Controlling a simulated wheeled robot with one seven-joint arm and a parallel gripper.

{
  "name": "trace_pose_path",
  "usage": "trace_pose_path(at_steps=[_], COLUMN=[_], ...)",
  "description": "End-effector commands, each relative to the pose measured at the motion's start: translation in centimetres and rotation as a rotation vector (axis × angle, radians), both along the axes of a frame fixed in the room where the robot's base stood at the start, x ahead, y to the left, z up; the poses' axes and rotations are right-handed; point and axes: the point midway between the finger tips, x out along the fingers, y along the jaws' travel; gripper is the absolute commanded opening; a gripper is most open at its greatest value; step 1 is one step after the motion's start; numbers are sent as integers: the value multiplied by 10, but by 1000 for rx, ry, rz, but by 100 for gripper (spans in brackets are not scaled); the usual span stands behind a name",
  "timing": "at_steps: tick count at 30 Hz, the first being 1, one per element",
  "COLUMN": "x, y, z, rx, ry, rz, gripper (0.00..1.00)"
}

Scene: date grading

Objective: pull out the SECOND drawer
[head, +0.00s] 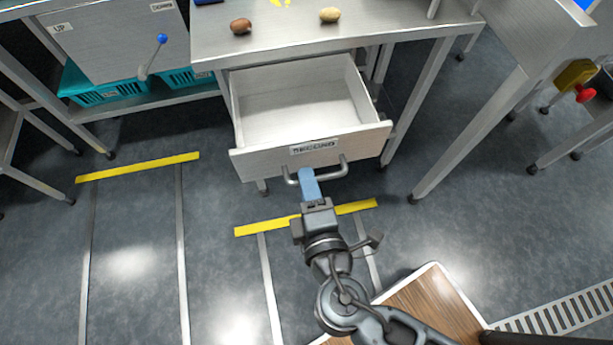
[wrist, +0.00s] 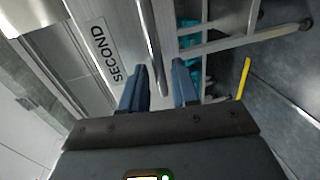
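The drawer (head: 313,150) labelled SECOND is pulled out from under the steel table, and its white inside looks empty. Its label (wrist: 105,50) also shows in the wrist view. The bar handle (head: 335,170) runs across the drawer's front. My gripper (head: 308,175) is at the left part of this handle, with its blue fingers pointing at the drawer. In the wrist view my fingers (wrist: 160,82) are apart, and the handle bar (wrist: 150,45) runs into the gap between them. Clear space shows beside the bar, so no firm grip is visible.
The steel table (head: 290,38) above carries a brown date (head: 240,26) and a pale date (head: 330,15). At left stand teal crates (head: 100,92) and a blue-knobbed lever (head: 161,39). Yellow strips (head: 137,167) mark the floor. A table leg (head: 470,135) stands to the right.

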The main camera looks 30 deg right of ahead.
Motion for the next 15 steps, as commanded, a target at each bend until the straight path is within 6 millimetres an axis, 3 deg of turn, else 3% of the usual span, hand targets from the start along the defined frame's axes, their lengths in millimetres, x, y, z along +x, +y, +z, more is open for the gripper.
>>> trace_pose_path(at_steps=[7,15], x=[-39,-56], y=[13,18], z=[7,11], rx=[1,2], ry=[4,2], rz=[3,0], gripper=[30,30])
